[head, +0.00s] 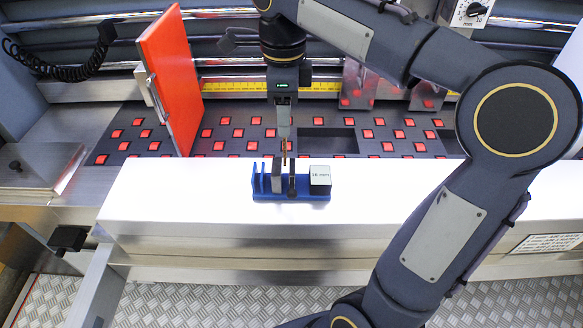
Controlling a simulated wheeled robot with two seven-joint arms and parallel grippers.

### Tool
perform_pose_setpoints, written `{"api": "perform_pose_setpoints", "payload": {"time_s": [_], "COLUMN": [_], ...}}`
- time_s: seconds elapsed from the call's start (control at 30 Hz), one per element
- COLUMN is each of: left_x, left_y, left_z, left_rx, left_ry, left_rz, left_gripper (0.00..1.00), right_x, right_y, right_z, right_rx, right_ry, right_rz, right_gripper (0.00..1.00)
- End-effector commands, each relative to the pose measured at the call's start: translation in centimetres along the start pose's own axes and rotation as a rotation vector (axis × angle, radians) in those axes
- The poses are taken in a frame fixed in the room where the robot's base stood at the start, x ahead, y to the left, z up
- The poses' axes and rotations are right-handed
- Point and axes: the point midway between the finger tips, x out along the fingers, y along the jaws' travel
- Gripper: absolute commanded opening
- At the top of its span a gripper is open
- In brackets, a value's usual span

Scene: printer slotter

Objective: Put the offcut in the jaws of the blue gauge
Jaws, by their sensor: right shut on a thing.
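The blue gauge (315,197) sits on the white bench top near the middle of the head view. It has upright blue plates at its left, dark upright pieces near its middle and a block with a white, printed "mm" label (320,175) at its right end. My right gripper (284,158) points straight down over the gauge, shut on a thin grey-brown piece, which looks like the offcut (277,174). The offcut stands upright among the gauge's plates; its lower end is partly hidden, so I cannot tell whether it touches the base. My left gripper is out of view.
A red-orange panel (168,75) with a handle stands at the left behind the bench. A dark bed with red squares (225,146) lies behind the white bench top (180,205). The bench top is clear left of the gauge.

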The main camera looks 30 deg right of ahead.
Motion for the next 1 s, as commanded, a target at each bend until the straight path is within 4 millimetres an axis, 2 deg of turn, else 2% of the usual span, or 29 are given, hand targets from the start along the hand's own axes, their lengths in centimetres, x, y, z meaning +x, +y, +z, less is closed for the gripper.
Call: {"api": "perform_pose_setpoints", "payload": {"time_s": [0.03, 0.2, 0.37, 0.6, 1.0], "left_x": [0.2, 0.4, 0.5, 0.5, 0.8], "left_y": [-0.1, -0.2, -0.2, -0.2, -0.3], "left_z": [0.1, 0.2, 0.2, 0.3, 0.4], "left_rx": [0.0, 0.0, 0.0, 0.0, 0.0], "left_ry": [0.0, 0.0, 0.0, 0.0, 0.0], "left_rz": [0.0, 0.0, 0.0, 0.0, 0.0], "left_gripper": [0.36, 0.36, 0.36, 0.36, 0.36], "right_x": [1.2, 4.2, 5.6, 8.6, 9.2], "right_y": [0.0, 0.1, 0.1, 0.1, 0.1], "right_z": [-0.1, -0.1, -0.1, -0.1, 0.0], "right_rx": [0.002, 0.001, 0.0, 0.0, -0.001], "right_ry": [0.004, 0.002, 0.001, 0.001, 0.0], "right_rz": [0.004, 0.002, 0.002, 0.002, 0.0], "right_gripper": [0.18, 0.18, 0.18, 0.18, 0.18]}}
